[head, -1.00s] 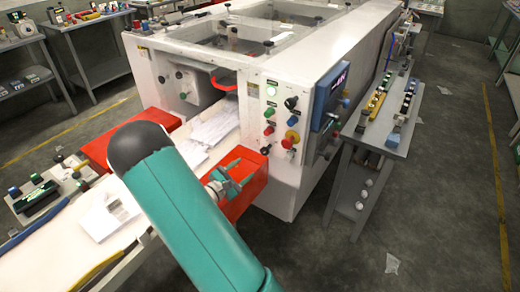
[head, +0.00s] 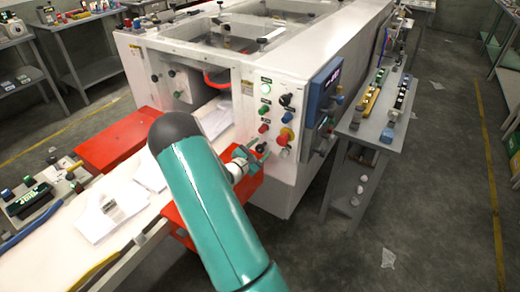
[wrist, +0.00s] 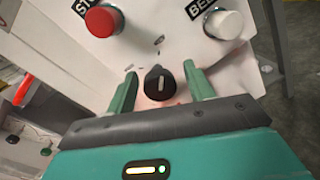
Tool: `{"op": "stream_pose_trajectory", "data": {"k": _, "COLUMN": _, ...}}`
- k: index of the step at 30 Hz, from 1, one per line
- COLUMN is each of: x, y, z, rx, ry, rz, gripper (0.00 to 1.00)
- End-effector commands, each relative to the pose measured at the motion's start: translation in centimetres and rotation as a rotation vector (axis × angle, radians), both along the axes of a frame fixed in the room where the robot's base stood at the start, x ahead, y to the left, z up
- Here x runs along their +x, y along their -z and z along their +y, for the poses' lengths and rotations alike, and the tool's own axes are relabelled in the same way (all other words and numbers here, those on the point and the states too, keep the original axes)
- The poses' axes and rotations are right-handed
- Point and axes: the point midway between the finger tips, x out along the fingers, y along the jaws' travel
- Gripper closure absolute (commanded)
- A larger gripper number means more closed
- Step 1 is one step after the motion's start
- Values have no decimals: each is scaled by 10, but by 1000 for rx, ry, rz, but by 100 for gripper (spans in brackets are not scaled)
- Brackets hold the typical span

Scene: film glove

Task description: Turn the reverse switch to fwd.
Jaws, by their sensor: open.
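A black rotary knob (wrist: 158,82) with a pale pointer line sits on the machine's white panel (wrist: 215,60). In the wrist view the pointer runs nearly upright in the picture. No label for this knob is readable, so I cannot tell its set position. My gripper (wrist: 163,88) is open, with one green finger on each side of the knob, apart from it in the picture. In the head view my gripper (head: 252,154) is at the panel's lower part, close to a black knob (head: 262,147).
In the wrist view a red button (wrist: 103,20) and a white button (wrist: 224,23) stand above the knob, with partly cut-off labels.

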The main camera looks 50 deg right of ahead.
Motion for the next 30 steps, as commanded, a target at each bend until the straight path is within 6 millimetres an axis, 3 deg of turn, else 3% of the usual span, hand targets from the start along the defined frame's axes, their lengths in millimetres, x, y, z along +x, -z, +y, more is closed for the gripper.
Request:
{"op": "stream_pose_trajectory", "data": {"k": 8, "x": 1, "y": 0, "z": -2, "rx": 0, "ry": -1, "rz": 0, "gripper": 47}}
{"op": "stream_pose_trajectory", "data": {"k": 15, "x": 1, "y": 0, "z": -2, "rx": 0, "ry": -1, "rz": 0, "gripper": 90}}
{"op": "stream_pose_trajectory", "data": {"k": 30, "x": 1, "y": 1, "z": -1, "rx": -9, "ry": -2, "rz": 99, "gripper": 91}}
